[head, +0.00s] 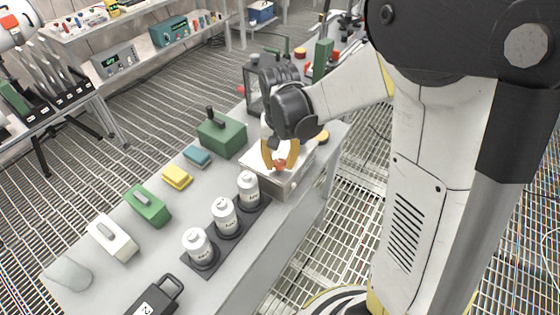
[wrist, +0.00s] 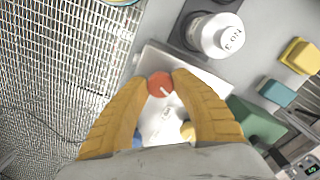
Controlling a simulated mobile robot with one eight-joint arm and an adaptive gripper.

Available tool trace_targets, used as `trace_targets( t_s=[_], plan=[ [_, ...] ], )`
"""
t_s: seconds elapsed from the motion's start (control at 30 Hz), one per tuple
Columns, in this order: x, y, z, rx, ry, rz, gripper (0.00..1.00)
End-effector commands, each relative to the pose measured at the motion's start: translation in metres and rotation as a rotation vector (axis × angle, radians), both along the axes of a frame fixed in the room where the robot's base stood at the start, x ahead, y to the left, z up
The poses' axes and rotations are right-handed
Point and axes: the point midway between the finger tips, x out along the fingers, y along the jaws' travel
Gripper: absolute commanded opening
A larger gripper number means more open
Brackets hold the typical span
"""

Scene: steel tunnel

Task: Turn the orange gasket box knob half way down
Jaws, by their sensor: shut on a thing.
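The gasket box (head: 262,163) is a pale box on the grey bench in the head view; its light top also shows in the wrist view (wrist: 190,65). An orange-red round knob (wrist: 160,84) with a white pointer mark sits on its top. The mark points toward the lower right in the wrist view. My gripper (wrist: 160,83) is shut on the knob, one yellow finger on each side. In the head view my gripper (head: 280,163) comes down from above, and the knob (head: 280,164) shows only partly between the fingers.
Several white canisters (head: 224,215) stand in a dark rack close to the box. A green box (head: 222,136), a teal block (head: 197,156) and a yellow block (head: 177,177) lie on the bench (head: 190,270). A dark lantern-like frame (head: 254,84) stands behind my gripper.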

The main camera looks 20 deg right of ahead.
Motion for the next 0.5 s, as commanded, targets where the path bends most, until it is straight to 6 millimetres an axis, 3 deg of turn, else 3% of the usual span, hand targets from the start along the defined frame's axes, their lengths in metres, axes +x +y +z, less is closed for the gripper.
trace_targets(
  t_s=[0.5],
  plan=[
    [0.0, 0.0013, -0.0002, 0.0, 0.001, -0.487, 0.0]
  ],
)
